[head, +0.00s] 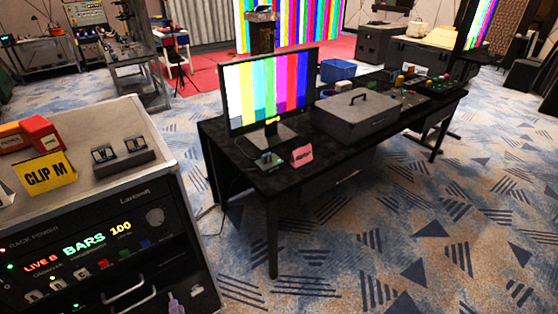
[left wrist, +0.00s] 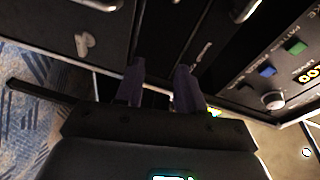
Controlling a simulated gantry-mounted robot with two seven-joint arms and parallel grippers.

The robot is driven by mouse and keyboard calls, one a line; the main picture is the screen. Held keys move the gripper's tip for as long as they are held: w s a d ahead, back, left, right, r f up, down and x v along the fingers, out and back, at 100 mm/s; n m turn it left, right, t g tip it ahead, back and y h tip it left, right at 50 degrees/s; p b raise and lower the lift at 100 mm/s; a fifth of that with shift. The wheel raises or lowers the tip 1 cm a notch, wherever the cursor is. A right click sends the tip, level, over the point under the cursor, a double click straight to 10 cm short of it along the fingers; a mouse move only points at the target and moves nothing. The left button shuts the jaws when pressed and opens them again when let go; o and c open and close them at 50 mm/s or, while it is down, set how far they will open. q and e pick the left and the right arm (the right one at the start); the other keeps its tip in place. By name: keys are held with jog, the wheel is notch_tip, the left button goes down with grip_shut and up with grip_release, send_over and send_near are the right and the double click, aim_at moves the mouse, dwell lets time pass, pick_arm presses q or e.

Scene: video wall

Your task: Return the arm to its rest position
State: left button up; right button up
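My left gripper (head: 175,302) shows only as a small purple fingertip at the bottom edge of the head view, in front of the lower right of the rack case. In the left wrist view the two purple fingers of my left gripper (left wrist: 158,88) stand apart with nothing between them. They point toward the dark rack front (left wrist: 165,40), which has handles and small knobs. Whether they touch it I cannot tell. My right gripper is in neither view.
A black desk (head: 240,168) with a colour-bar monitor (head: 270,90) and grey case (head: 356,115) stands beyond. Carpet (head: 390,240) is clear.

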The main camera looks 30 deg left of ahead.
pick_arm(q)
jog(key=w+d+r+n+h+p, duration=0.1)
jog(key=w+d+r+h+p, duration=0.2)
jog(key=d+r+h, duration=0.35)
jog(key=w+d+r+h+p, duration=0.2)
jog(key=d+r+h+p, duration=0.15)
jog(key=d+r, duration=0.55)
jog(key=s+d+r+n+g+h, duration=0.2)
jog(key=s+d+r+g+h, duration=0.3)
jog(key=s+d+r, duration=0.5)
notch_tip(320, 180, up, 35)
jog(key=d+g+p, duration=0.1)
jog(key=p, duration=3.7)
jog(key=shift+w+r+y, duration=0.15)
jog(key=shift+r+y, duration=0.05)
jog(key=shift+y, duration=0.2)
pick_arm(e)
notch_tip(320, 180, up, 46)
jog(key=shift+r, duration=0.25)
pick_arm(q)
jog(key=shift+d, duration=0.1)
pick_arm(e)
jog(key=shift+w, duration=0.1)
